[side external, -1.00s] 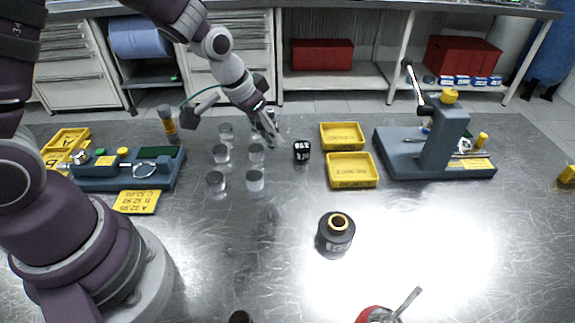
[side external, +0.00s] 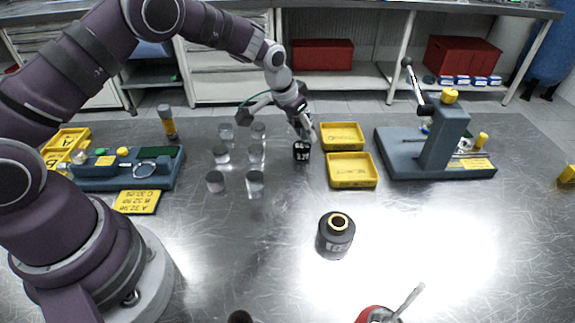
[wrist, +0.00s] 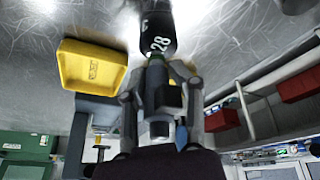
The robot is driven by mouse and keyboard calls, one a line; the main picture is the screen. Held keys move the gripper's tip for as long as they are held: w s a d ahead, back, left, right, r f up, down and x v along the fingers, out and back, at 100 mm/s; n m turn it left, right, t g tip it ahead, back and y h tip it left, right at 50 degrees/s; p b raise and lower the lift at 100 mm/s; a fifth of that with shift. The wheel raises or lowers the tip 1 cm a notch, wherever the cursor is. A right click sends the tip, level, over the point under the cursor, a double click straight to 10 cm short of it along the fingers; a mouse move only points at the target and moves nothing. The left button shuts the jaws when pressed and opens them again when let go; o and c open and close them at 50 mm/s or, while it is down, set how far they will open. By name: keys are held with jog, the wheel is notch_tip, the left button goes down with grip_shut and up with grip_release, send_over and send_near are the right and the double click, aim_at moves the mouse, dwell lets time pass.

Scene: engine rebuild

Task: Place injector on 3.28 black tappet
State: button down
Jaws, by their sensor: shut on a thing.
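The black tappet (side external: 301,155), a short dark cylinder with white lettering, stands on the metal table. In the wrist view the black tappet (wrist: 158,33) shows "28" at the top of the picture. My gripper (side external: 303,135) is right above the tappet in the side view. In the wrist view my gripper (wrist: 158,82) is shut on the injector (wrist: 157,74), a slim dark part with a blocky body. The injector's far end lines up with the tappet; I cannot tell whether they touch. In the side view the fingers mostly hide the injector.
Several clear-grey tappets (side external: 221,155) stand just left of the black one. Two yellow trays (side external: 352,170) sit close on its right. A grey press fixture (side external: 440,145) stands further right, and a black round part (side external: 335,236) stands in front.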

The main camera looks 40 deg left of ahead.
jog(key=shift+f, duration=0.15)
jog(key=c, duration=0.7)
grip_release()
jog(key=v, duration=1.2)
jog(key=shift+n+t+y, duration=0.4)
jog(key=shift+t+y, duration=0.2)
jog(key=s+r, duration=0.2)
jog(key=s, duration=0.4)
jog(key=s+r, duration=0.2)
jog(key=s, duration=0.5)
jog(key=s+r, duration=0.1)
jog(key=s, duration=0.5)
jog(key=shift+s+d+r, duration=0.2)
jog(key=shift+s+r, duration=0.1)
jog(key=shift+r, duration=0.1)
